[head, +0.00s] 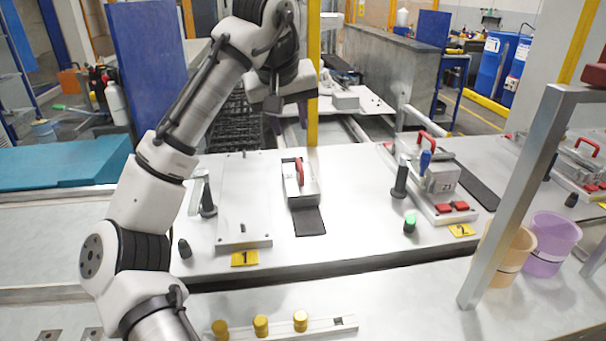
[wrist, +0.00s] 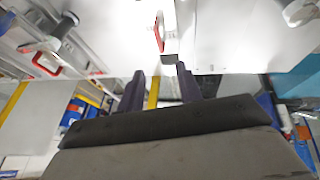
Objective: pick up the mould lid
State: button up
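The mould lid appears to be the metal block with a red handle (head: 308,186), standing on the table right of the plate labelled 1, at the back end of a dark mat. In the wrist view the block (wrist: 170,22) is at the top centre with its red handle to the left. My gripper (head: 288,112) is above and behind the block in the head view, apart from it. The wrist view shows its two dark fingers (wrist: 161,85) spread with nothing held between them. Part of the gripper is hidden by the arm in the head view.
A bare metal plate (head: 244,205) lies left of the block. A yellow post (head: 313,75) rises behind the near block. A slanted metal post (head: 520,200) stands front right.

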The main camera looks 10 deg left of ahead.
jog(key=p, duration=0.1)
send_over(299, 163)
jog(key=s, duration=0.3)
notch_tip(299, 163, down, 6)
jog(key=shift+a+f, duration=0.15)
jog(key=shift+p+x, duration=1.15)
jog(key=shift+x, duration=1.7)
grip_shut()
